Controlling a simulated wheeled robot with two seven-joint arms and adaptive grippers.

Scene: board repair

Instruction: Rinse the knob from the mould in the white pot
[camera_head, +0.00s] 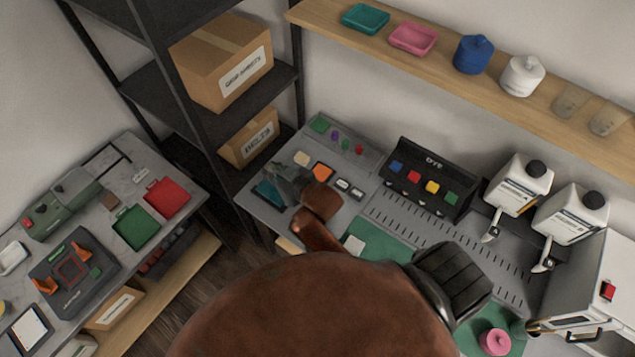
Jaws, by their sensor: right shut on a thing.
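My right gripper (288,186) is at the teal mould (266,194) on the left end of the grey bench. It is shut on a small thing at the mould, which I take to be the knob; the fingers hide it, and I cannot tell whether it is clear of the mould. The white pot (521,77), with its lid on, stands on the wooden wall shelf, right of a blue pot (473,54). My left gripper is not in view.
My brown arm covers the bench's front middle. A dye box (426,178) and two white jugs (518,187) stand at the back. A pink lidded pot (494,342) sits on a green mat at lower right. Glasses (570,101) stand right of the white pot.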

